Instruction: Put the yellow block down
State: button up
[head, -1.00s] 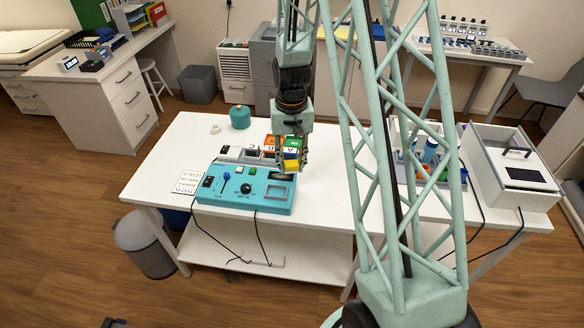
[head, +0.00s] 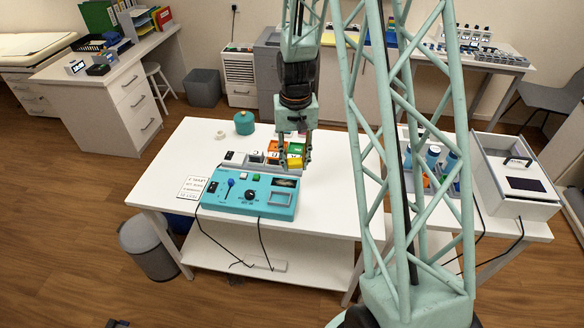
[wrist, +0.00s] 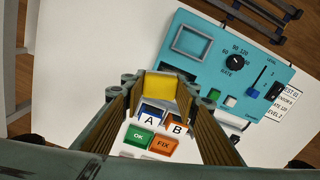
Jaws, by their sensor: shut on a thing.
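The yellow block (head: 295,162) is between the fingertips of my gripper (head: 294,157), over the back right of the teal control panel in the head view. In the wrist view the yellow block (wrist: 161,88) fills the gap between the two fingers of my gripper (wrist: 158,92), which are shut on it. I cannot tell whether the yellow block touches anything below.
The teal panel (head: 222,201) has a dial, a slider and a square recessed frame (wrist: 191,43). A printed card (head: 192,187) lies to its left. A teal round pot (head: 244,123) stands at the back of the white table (head: 165,165). The table's right part looks clear.

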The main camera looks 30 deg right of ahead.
jog(key=w+a+n+b, duration=0.3)
jog(key=w+a+n, duration=0.2)
jog(key=w+a, duration=1)
jog(key=shift+w+a+f+b, duration=0.3)
jog(key=shift+a+f, duration=0.1)
jog(key=shift+a, duration=1.1)
jog(key=shift+d, duration=0.15)
